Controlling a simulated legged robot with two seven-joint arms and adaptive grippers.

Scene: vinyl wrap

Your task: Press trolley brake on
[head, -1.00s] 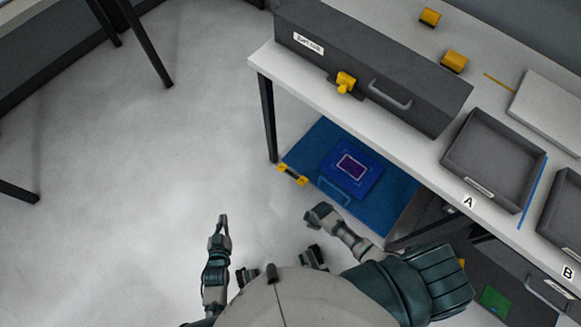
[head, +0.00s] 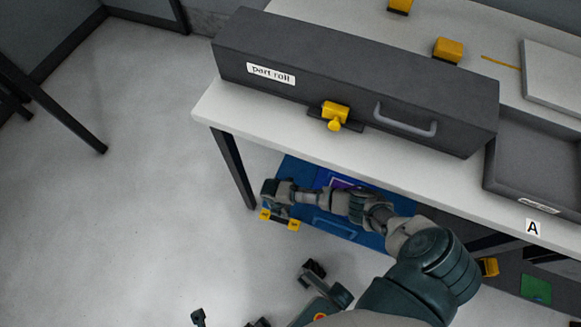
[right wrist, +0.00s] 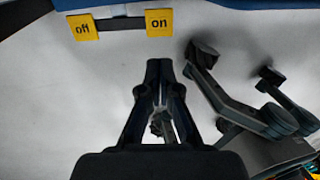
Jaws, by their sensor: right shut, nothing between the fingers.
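The blue trolley (head: 292,168) is under the workbench, partly hidden by my right arm. At its near left corner are two yellow brake pads, an off pad (head: 265,214) and an on pad (head: 294,225). In the right wrist view, the off pad (right wrist: 83,27) is at top left and the on pad (right wrist: 158,22) is right of it, joined by a dark bar. My right gripper (head: 271,198) hangs by the pads. In its wrist view the shut, empty fingers (right wrist: 160,66) sit below the on pad with floor visible between. A dark tip of my left gripper (head: 198,316) shows at the bottom edge.
The white workbench (head: 300,140) overhangs the trolley, and its dark leg (head: 232,170) stands just left of the pads. A dark part roll box (head: 350,85) and a grey tray (head: 535,165) are on top.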

